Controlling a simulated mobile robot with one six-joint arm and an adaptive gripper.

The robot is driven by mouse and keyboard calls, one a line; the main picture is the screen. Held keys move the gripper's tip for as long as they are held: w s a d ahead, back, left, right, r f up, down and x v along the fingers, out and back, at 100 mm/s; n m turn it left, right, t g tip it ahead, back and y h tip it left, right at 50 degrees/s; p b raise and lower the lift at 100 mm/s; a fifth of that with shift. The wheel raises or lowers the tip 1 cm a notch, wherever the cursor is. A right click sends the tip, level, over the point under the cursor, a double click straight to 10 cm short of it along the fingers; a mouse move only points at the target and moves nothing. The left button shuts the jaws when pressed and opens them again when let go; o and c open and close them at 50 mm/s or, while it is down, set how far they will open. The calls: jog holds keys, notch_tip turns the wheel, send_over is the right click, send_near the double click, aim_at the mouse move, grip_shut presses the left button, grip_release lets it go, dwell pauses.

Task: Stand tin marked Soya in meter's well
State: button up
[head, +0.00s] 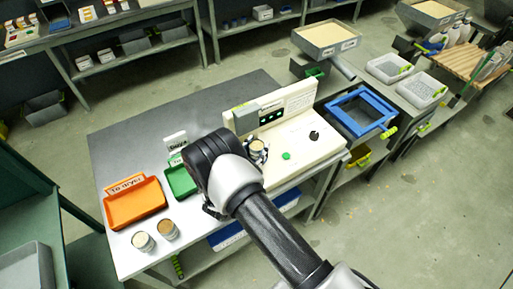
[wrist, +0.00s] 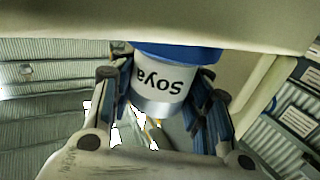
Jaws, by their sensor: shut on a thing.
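The tin marked Soya (wrist: 158,82) is between the fingers of my gripper (wrist: 163,72) in the wrist view, its label upside down in the picture. A blue band (wrist: 178,51) shows at the tin's upper edge in that picture; I cannot tell if it belongs to the tin. In the head view the tin's tan top (head: 258,146) shows beside my wrist, at the left part of the cream meter (head: 296,152). The well is hidden, and I cannot tell whether the tin is in it or above it. My gripper is shut on the tin.
An orange tray marked To dryer (head: 136,207) and a green tray (head: 182,183) lie on the grey table (head: 118,160) left of my arm. Two tins, one (head: 143,242) and another (head: 168,230), stand near the front edge. A blue-framed sieve (head: 360,112) is right of the meter.

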jog(key=shift+f+b, duration=0.4)
jog(key=shift+f, duration=0.1)
jog(key=shift+r, duration=0.25)
jog(key=shift+r+p, duration=0.5)
jog(key=shift+r, duration=0.15)
jog(key=shift+f+b, duration=0.85)
jog(key=shift+b, duration=0.15)
dwell(0.8)
jog(key=o, duration=0.8)
jog(key=shift+v, duration=5.55)
